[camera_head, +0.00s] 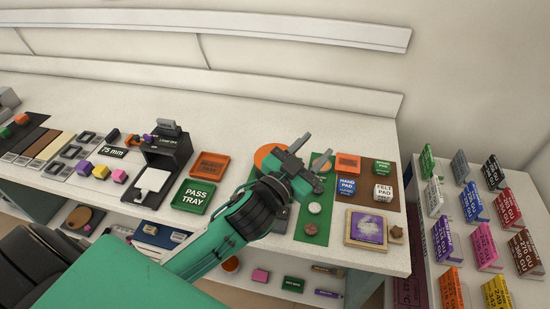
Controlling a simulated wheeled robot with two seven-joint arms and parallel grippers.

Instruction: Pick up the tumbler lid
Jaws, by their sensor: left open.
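My left gripper (309,163) reaches in over the right part of the white bench, open and with nothing visible between its fingers. An orange disc (268,155) lies on the bench just behind and left of the gripper, partly covered by it. I cannot tell for sure which piece is the tumbler lid. A small white round piece (314,208) and a darker round piece (311,229) lie on the green mat (322,237), in front of the gripper. A dark object beside the mat is mostly hidden by my left arm. My right gripper does not show.
An orange tray (209,165) and a green pass tray (193,196) lie left of my arm. A brown board (368,196) with labelled pads and a framed purple pad (367,228) are to the right. Labelled boxes (474,203) stand beyond the bench's right end. The bench's back strip is clear.

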